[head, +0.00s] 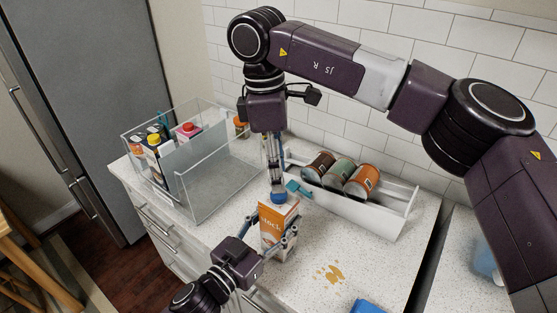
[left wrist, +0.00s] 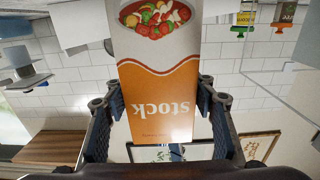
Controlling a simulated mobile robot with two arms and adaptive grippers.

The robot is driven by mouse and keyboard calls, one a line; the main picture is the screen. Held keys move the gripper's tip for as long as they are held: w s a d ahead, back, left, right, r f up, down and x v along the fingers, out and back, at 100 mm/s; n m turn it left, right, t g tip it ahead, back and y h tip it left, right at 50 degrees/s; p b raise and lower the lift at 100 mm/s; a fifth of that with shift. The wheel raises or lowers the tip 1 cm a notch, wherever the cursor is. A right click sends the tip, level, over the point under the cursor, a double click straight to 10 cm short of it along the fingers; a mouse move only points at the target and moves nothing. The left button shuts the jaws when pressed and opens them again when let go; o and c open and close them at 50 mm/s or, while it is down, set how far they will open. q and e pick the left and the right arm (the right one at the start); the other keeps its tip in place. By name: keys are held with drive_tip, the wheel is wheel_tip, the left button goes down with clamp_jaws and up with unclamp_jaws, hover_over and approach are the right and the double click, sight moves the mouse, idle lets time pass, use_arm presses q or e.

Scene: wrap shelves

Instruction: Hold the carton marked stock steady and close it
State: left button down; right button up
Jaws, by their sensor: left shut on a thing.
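The stock carton (head: 272,224), orange and white, stands upright on the counter. My left gripper (head: 276,238) is shut on its sides. In the left wrist view the carton (left wrist: 163,88) appears upside down between the fingers (left wrist: 162,105), with a soup picture and the word "stock". A round blue piece (head: 278,197), which looks like a cap, is at the carton's top. My right gripper (head: 276,188) points straight down with its fingertips at this blue piece. I cannot tell whether the fingers grip it or only touch it.
A white tray (head: 372,215) with several cans is behind the carton to the right. A teal item (head: 298,188) lies near it. A brown spill (head: 331,274) and a blue object (head: 367,307) are at the front right.

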drive_tip(key=n, duration=0.3)
drive_tip(key=shift+r+n, duration=0.15)
drive_tip(key=shift+n, duration=0.15)
drive_tip(key=n, duration=0.5)
drive_tip(key=shift+r, duration=0.1)
drive_tip(key=n, duration=0.6)
drive_tip(key=shift+r+n, duration=0.25)
drive_tip(key=shift+n, duration=0.15)
drive_tip(key=n, duration=0.6)
drive_tip(key=shift+r+n+y, duration=0.2)
drive_tip(key=shift+n+y, duration=0.1)
drive_tip(key=n, duration=0.6)
drive_tip(key=shift+r+n, duration=0.2)
drive_tip(key=shift+n, duration=0.1)
drive_tip(key=n, duration=0.3)
drive_tip(key=shift+r, duration=0.1)
drive_tip(key=n, duration=0.5)
drive_tip(key=shift+d+r, duration=0.1)
drive_tip(key=shift+r, duration=0.05)
drive_tip(key=n, duration=0.5)
drive_tip(key=shift+r, duration=0.15)
drive_tip(key=n, duration=0.5)
drive_tip(key=shift+r+y, duration=0.15)
drive_tip(key=shift+y, duration=0.15)
